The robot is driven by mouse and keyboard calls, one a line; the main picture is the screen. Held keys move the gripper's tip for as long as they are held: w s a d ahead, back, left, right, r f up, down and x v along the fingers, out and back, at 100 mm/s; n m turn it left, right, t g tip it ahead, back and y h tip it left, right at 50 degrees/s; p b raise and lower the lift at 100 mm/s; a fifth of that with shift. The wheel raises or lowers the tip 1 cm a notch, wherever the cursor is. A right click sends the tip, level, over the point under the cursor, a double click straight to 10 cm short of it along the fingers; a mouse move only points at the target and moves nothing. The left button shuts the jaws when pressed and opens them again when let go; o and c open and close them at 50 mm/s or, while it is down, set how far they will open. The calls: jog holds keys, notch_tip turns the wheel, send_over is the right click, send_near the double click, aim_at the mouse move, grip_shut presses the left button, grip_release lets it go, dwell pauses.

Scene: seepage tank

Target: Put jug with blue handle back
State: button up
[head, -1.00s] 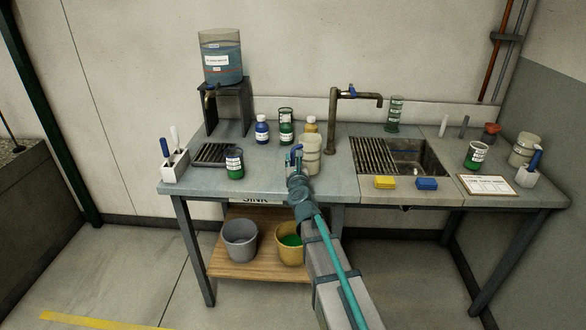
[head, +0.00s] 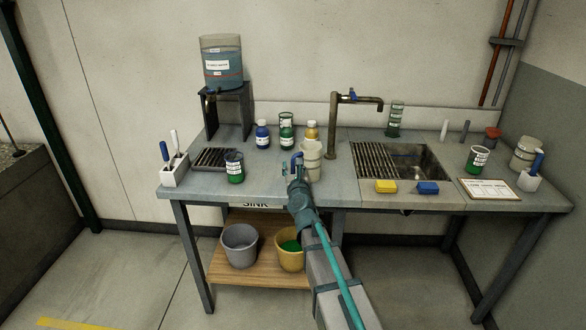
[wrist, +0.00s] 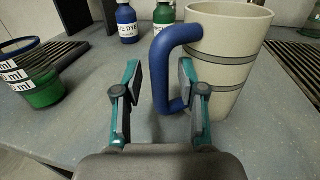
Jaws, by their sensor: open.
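The jug (head: 312,160) is cream with grey bands and stands upright on the bench left of the sink. Its blue handle (head: 297,160) faces left toward my gripper. In the wrist view the jug (wrist: 229,60) fills the upper right and its blue handle (wrist: 163,68) reaches down between the fingers. My gripper (wrist: 160,82) is open, with one finger left of the handle and the other in front of the jug, right of the handle. In the head view my gripper (head: 292,168) is small and partly covers the handle area.
A green-filled beaker (head: 235,168) stands left of my gripper. A blue dye bottle (head: 262,135), a green bottle (head: 286,131) and a yellowish bottle (head: 311,131) stand behind. A brass tap (head: 332,125) rises near the sink (head: 420,160).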

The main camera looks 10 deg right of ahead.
jog(key=shift+r, duration=0.2)
jog(key=s, duration=1.2)
jog(key=s+a+f+n+g+y, duration=0.2)
jog(key=s+f+n+g, duration=0.4)
jog(key=f, duration=0.6)
jog(key=s+a+f+n+g+y, duration=0.15)
jog(key=s+f+n, duration=0.4)
jog(key=f, duration=0.75)
jog(key=s+a+f+n+g+y, duration=0.1)
jog(key=s+a+f+n+g, duration=0.25)
jog(key=f+n, duration=0.7)
jog(key=s+d+f+n+g, duration=0.3)
jog(key=s+f+n+g, duration=0.25)
jog(key=s+f, duration=0.9)
jog(key=s+d+f+n+g+h, duration=0.2)
jog(key=s+d+n+g, duration=0.1)
jog(key=s, duration=0.8)
jog(key=s+d+f+n+g+h, duration=0.2)
jog(key=s+n+g, duration=0.3)
jog(key=s, duration=0.7)
jog(key=shift+s+d+f+n, duration=0.15)
jog(key=shift+d+f+n, duration=0.35)
jog(key=shift+d, duration=0.15)
jog(key=shift+g, duration=0.25)
